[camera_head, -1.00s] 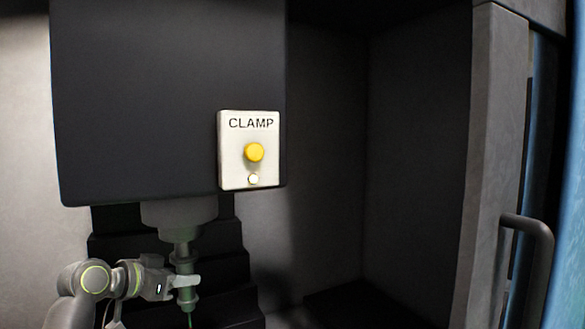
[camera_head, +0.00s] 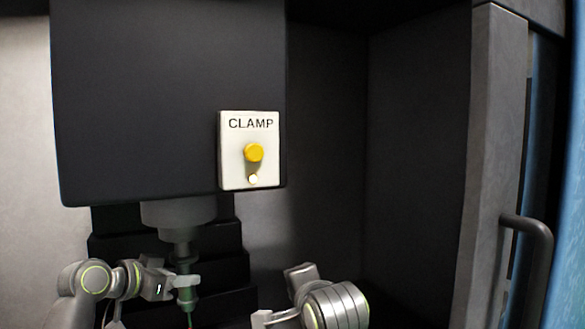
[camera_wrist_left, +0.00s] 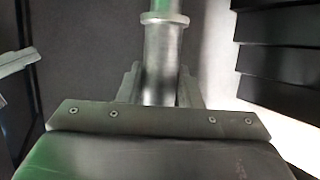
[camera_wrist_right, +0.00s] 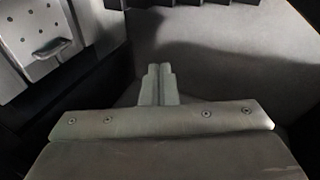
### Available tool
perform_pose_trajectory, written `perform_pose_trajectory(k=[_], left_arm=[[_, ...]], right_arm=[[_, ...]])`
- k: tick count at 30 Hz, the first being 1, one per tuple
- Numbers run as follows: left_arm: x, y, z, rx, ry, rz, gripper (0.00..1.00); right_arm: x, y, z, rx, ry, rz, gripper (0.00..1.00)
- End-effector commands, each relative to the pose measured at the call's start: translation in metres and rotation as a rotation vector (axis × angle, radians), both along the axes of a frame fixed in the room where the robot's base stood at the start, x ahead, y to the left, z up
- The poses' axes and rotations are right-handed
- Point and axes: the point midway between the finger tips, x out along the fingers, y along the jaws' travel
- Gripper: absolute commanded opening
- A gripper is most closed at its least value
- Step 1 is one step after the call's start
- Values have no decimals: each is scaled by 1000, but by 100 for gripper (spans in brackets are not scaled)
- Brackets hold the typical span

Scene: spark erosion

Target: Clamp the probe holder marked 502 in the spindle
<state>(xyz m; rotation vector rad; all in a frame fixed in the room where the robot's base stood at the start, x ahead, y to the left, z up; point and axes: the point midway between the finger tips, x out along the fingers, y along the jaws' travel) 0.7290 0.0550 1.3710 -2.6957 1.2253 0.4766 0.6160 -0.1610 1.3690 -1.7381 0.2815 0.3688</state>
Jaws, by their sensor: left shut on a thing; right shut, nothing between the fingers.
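My left gripper (camera_head: 187,281) is shut on a slim, upright probe holder (camera_head: 187,299) below the spindle (camera_head: 178,212). The holder's shaft reaches up to the spindle's underside; I cannot tell how far it sits inside. A thin reddish tip shows at its lower end. No 502 marking is readable. In the left wrist view the grey holder (camera_wrist_left: 163,62) with a collar stands between the fingers.
The dark spindle head (camera_head: 150,100) carries the panel at its lower right corner. Dark stepped covers (camera_head: 225,265) stand behind the holder. A door frame with a handle (camera_head: 540,235) is at the right. Space between the panel and the right wall is clear.

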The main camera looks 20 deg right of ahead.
Motion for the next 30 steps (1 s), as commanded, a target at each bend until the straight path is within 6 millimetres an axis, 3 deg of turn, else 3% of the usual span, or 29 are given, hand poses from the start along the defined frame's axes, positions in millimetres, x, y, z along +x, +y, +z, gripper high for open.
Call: perform_pose_trajectory(k=[1,6,12,15,22,26,30], left_arm=[[0,0,2,-2,-4,-1,0],[0,0,2,-2,-4,-1,0],[0,0,2,-2,-4,-1,0],[0,0,2,-2,-4,-1,0],[0,0,2,-2,-4,-1,0],[0,0,2,-2,-4,-1,0],[0,0,2,-2,-4,-1,0]], right_arm=[[-8,8,32,18,-65,12,0],[-46,28,119,85,-254,44,0],[-105,45,200,170,-463,95,0],[-133,50,227,208,-546,121,0],[-172,55,258,260,-655,159,0],[-176,56,262,270,-670,165,0],[-167,58,262,270,-668,164,0]])
